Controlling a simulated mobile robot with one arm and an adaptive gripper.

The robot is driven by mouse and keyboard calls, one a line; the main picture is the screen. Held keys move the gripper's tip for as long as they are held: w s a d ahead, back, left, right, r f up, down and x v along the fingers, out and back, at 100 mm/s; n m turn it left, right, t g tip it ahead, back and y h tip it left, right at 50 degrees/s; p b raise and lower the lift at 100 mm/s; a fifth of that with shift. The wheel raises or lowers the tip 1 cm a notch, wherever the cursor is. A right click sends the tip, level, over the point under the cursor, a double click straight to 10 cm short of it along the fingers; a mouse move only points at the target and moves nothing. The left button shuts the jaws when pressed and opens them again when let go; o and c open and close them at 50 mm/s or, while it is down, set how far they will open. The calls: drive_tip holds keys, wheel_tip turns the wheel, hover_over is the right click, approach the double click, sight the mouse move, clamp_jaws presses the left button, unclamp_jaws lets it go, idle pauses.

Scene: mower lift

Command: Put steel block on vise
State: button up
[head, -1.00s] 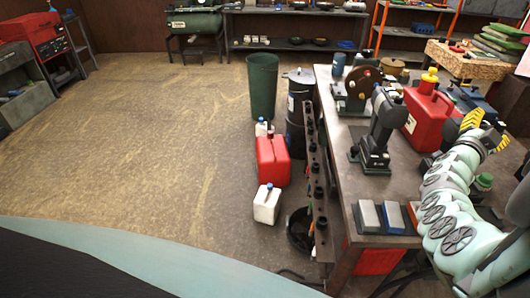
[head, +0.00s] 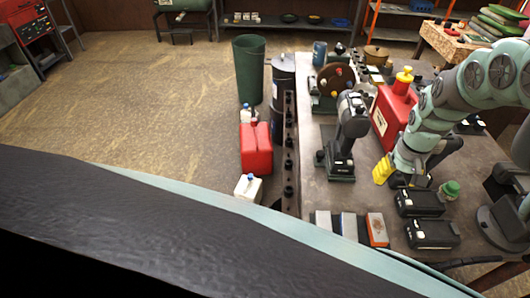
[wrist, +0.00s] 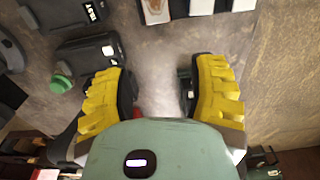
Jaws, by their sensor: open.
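Three small blocks lie side by side at the table's front edge: a grey one (head: 323,222), a grey one with a blue side (head: 348,226) and an orange-red one (head: 377,230). I cannot tell for sure which is the steel block. They also show, cut off, at the top of the wrist view, one of them a grey block (wrist: 201,6). My gripper (head: 400,174) is open and empty above the table, behind the blocks. In the wrist view its yellow fingers (wrist: 160,92) stand wide apart over bare tabletop. I cannot clearly make out the vise.
Two black batteries (head: 418,203) (head: 432,234) and a green knob (head: 450,189) lie to the right. Bare tabletop (head: 350,193) shows behind the blocks.

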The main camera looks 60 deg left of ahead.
drive_tip(key=b, duration=0.8)
hover_over(376, 218)
drive_tip(key=f, duration=1)
drive_tip(key=shift+w+a+f, duration=0.1)
drive_tip(key=shift+w+a, duration=0.1)
drive_tip(key=shift+a, duration=0.1)
drive_tip(key=shift+w+f+b, duration=0.1)
drive_tip(key=shift+f+b, duration=0.25)
drive_tip(key=shift+f, duration=0.05)
drive_tip(key=f, duration=0.2)
drive_tip(key=s+f, duration=0.1)
drive_tip(key=f, duration=0.1)
drive_tip(key=shift+d, duration=0.3)
drive_tip(key=shift+w+f, duration=0.15)
drive_tip(key=shift+f, duration=0.4)
drive_tip(key=shift+o, duration=0.2)
drive_tip(key=c, duration=1)
